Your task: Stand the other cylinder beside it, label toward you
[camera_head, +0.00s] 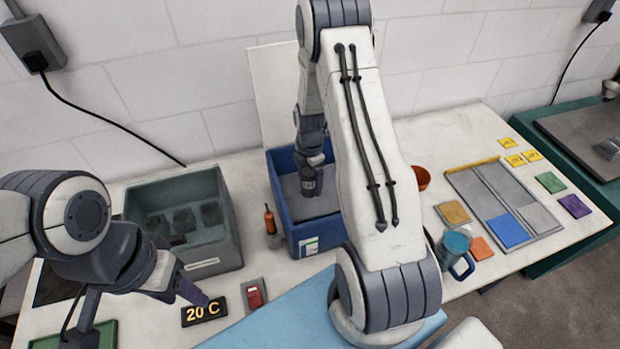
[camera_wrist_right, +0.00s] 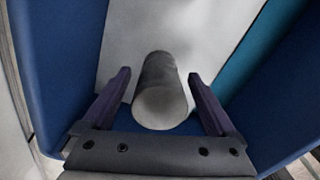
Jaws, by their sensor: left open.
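A dark cylinder (camera_head: 308,184) with pale marks on its side is inside the blue bin (camera_head: 279,203). In the right wrist view the cylinder (camera_wrist_right: 160,105) shows a round grey end toward the camera. My right gripper (camera_head: 309,168) reaches down into the bin. Its purple fingers (camera_wrist_right: 160,80) stand on either side of the cylinder, with narrow gaps visible, so it looks open. My left gripper (camera_head: 190,290) is low over the front left of the table, near the 20 C display, open and empty. I cannot clearly make out a second cylinder.
A green-grey bin (camera_head: 232,245) stands left of the blue bin, with an orange-handled tool (camera_head: 270,220) between them. A 20 C display (camera_head: 204,311) and a red switch (camera_head: 255,295) are in front. A blue mug (camera_head: 456,250) and divided tray (camera_head: 546,217) lie right.

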